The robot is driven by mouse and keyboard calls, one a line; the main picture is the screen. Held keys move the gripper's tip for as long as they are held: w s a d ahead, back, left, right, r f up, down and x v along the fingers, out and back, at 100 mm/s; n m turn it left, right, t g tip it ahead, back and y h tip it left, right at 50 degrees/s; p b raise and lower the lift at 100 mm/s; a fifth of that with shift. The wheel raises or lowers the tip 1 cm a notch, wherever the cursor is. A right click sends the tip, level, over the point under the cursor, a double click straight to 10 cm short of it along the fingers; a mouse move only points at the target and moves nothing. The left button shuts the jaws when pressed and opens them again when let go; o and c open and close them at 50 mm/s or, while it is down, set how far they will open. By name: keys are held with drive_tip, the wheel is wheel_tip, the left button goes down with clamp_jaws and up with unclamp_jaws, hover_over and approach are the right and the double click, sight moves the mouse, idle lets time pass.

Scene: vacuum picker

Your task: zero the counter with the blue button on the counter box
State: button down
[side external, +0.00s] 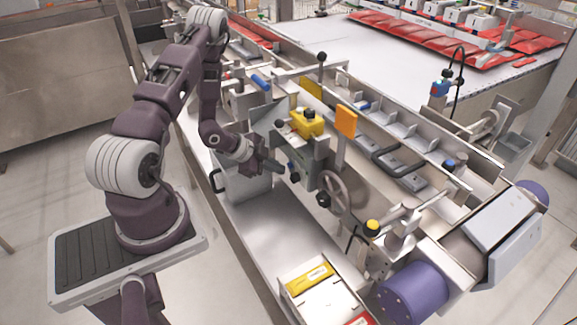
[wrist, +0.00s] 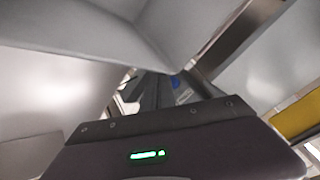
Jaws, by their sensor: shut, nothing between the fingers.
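My gripper (side external: 275,164) is shut and empty, with its dark fingers pointing right in the side view. Its tips are close to the grey box (side external: 308,172) with black knobs on the machine's near side, which looks like the counter box. I cannot tell whether they touch it. In the wrist view the dark fingers (wrist: 152,92) are partly hidden behind the gripper body. A small blue patch (wrist: 182,86) shows just right of the fingers, and I cannot tell for sure that it is the blue button. No counter digits are readable.
A handwheel (side external: 335,194) is close by on the right. Grey panels crowd the wrist view.

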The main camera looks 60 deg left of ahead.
drive_tip(key=shift+w, duration=0.5)
idle(0.8)
drive_tip(key=shift+s, duration=0.75)
drive_tip(key=s, duration=0.5)
idle(0.5)
